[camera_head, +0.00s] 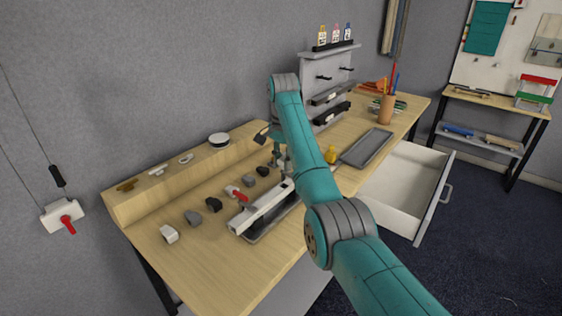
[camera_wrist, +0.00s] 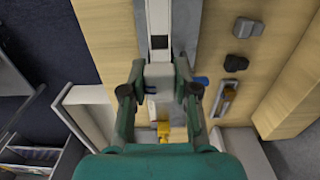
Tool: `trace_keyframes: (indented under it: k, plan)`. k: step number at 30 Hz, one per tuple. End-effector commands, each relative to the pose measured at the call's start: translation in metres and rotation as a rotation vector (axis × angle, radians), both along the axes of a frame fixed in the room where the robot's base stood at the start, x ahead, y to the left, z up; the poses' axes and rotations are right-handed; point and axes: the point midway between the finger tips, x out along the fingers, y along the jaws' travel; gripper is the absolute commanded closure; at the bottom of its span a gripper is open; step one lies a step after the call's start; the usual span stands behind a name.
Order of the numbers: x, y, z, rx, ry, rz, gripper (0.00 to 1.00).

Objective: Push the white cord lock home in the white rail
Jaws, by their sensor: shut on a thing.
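The white rail (camera_head: 262,207) lies on a dark grey base on the table in the head view. In the wrist view the rail (camera_wrist: 158,18) runs down from the top edge, with a dark opening (camera_wrist: 159,42) near its lower end. My gripper (camera_wrist: 158,88) is shut on the white cord lock (camera_wrist: 158,73), which sits between the fingertips, in line with the rail and just below the dark opening. How deep the lock sits in the rail cannot be told. In the head view my gripper (camera_head: 281,162) is at the rail's far end, and the arm partly hides this area.
A white block (camera_head: 169,234) and several grey and black blocks (camera_head: 193,217) lie left of the rail. A red-handled piece (camera_head: 235,193) lies close beside it. A drawer (camera_head: 408,190) stands open.

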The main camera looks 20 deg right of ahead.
Motion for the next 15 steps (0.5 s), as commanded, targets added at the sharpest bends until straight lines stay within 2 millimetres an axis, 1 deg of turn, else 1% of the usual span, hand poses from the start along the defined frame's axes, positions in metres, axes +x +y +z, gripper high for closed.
trace_keyframes:
  k: [8,15]
  plan:
    - [0.0,0.001,-0.003,0.0,0.0,0.0,1.0]
    - [0.0,0.001,-0.016,0.0,0.001,0.0,1.0]
